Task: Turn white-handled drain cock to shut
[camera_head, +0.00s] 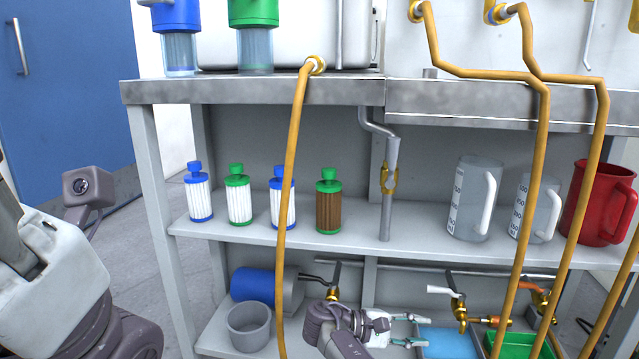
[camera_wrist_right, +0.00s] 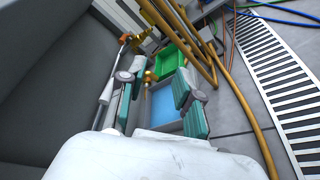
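The white-handled drain cock (camera_head: 460,308) has a brass body on the pipe under the lower shelf. Its white handle (camera_head: 440,290) points left in the head view. My right gripper (camera_head: 408,330) is left of the cock and lower than its handle, fingers apart and empty. In the right wrist view, my right gripper (camera_wrist_right: 158,97) shows its two teal pads spread wide, with a brass part (camera_wrist_right: 150,76) beyond and between them.
A blue tray (camera_head: 447,345) and a green tray (camera_head: 510,346) lie below the cocks. An orange-handled cock (camera_head: 540,298) is to the right, a dark-handled one (camera_head: 334,285) to the left. Yellow hoses (camera_head: 291,190) hang in front of the shelves. A grey cup (camera_head: 250,326) stands at lower left.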

